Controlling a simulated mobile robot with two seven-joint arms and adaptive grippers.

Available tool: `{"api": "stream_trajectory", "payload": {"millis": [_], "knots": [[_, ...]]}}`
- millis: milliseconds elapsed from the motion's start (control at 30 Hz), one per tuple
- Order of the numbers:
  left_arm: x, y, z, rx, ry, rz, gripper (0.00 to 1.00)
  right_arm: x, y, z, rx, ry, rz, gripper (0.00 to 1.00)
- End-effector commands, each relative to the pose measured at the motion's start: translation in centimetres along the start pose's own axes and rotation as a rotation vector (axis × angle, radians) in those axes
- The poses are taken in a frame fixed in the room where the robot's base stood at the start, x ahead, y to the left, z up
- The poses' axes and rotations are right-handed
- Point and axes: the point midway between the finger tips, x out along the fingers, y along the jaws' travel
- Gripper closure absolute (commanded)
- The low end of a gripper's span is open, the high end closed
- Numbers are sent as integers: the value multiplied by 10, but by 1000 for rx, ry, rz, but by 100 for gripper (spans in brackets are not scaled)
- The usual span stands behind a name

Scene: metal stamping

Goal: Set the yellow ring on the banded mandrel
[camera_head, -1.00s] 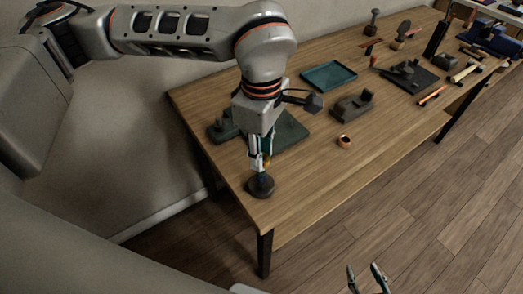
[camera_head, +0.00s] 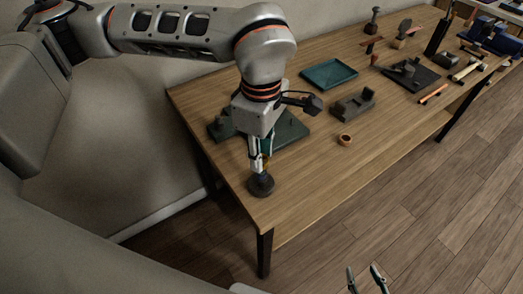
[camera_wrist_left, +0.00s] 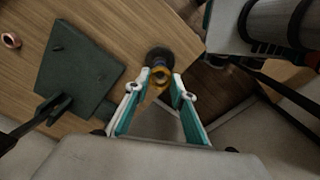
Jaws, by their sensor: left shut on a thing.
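The mandrel stands near the table's front left corner; its dark round base (camera_head: 261,186) shows under my left gripper (camera_head: 261,165). In the left wrist view the dark base (camera_wrist_left: 160,54) lies just beyond the fingertips. My left gripper (camera_wrist_left: 160,88) is shut on the yellow ring (camera_wrist_left: 158,76), directly over the mandrel. A bluish part of the mandrel shows by the ring's opening; the fingers hide much of the post, so I cannot tell how far the ring is around it. My right gripper (camera_head: 367,276) is open and empty, in front of the table.
A dark green plate fixture (camera_head: 289,130) lies behind my left gripper. A small copper ring (camera_head: 345,140) lies to the right. A teal tray (camera_head: 329,74), a dark block (camera_head: 353,106) and several tools stand further back. The table's front middle is clear.

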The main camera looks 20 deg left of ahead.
Motion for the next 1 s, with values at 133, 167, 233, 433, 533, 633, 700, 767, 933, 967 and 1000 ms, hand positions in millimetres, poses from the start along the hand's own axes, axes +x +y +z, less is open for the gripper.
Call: {"api": "stream_trajectory", "payload": {"millis": [133, 167, 233, 433, 533, 633, 700, 767, 933, 967, 1000], "knots": [[0, 0, 0, 0, 0, 1, 100, 0, 0, 0, 0, 0, 0, 60], [0, 0, 0, 0, 0, 1, 100, 0, 0, 0, 0, 0, 0, 60], [0, 0, 0, 0, 0, 1, 100, 0, 0, 0, 0, 0, 0, 60], [2, 0, 0, 0, 0, 0, 100, 1, -1, 2, 0, -2, -1, 60], [6, 0, 0, -1, -1, 0, 100, 2, -1, 5, 0, -4, -2, 60], [8, 0, 0, -2, -1, 1, 100, 2, -2, 7, 1, -7, -2, 60], [10, 0, 0, -3, -1, 1, 100, 3, -2, 8, 1, -7, -2, 60], [10, 0, 0, -3, -2, 1, 100, 3, -2, 8, 1, -7, -3, 60], [9, 0, 0, -4, -1, 2, 100, 2, -2, 7, 1, -7, -2, 60], [9, 0, 0, -4, -1, 2, 74, 2, -2, 7, 1, -7, -2, 60], [9, 0, 0, -4, -1, 2, 64, 2, -2, 7, 1, -7, -2, 60]]}}
